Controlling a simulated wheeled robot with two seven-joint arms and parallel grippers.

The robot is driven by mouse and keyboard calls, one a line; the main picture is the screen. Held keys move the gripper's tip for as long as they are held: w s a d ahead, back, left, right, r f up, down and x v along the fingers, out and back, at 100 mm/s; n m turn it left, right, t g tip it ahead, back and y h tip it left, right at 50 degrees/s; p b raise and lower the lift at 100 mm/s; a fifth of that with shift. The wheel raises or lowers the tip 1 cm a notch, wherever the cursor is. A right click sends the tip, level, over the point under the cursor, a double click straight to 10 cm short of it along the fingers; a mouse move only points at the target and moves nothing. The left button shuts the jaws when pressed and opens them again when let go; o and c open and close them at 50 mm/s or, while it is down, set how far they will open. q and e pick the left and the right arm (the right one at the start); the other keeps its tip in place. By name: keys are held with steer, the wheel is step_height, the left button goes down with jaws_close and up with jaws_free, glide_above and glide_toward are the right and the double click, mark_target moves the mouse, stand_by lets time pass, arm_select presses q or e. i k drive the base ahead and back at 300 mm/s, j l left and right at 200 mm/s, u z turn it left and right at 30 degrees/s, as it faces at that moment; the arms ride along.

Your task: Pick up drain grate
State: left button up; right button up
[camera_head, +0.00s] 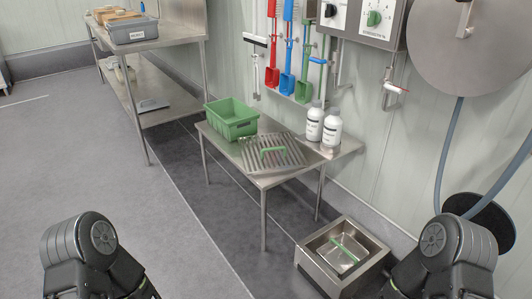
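The drain grate (290,157) is a slatted metal plate with a green handle across its middle. It lies on the top of a small steel table (270,181), near the table's front edge. Both my grippers are out of view. Only dark links of my arms show at the bottom left and bottom right corners, well apart from the grate.
A green crate (231,126) stands left of the grate, two white bottles (323,126) right of it. A steel floor drain box (328,275) holding a green-handled basket (338,257) sits below right. A steel shelf (165,39) stands back left. Left floor is clear.

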mark_target(295, 166)
steer(key=i+l, duration=0.15)
steer(key=i, duration=0.4)
steer(key=i+l, duration=0.15)
steer(key=i, duration=0.35)
steer(key=i+l+u, duration=0.1)
steer(key=u, duration=0.3)
steer(key=i+u, duration=0.1)
steer(key=u, duration=0.75)
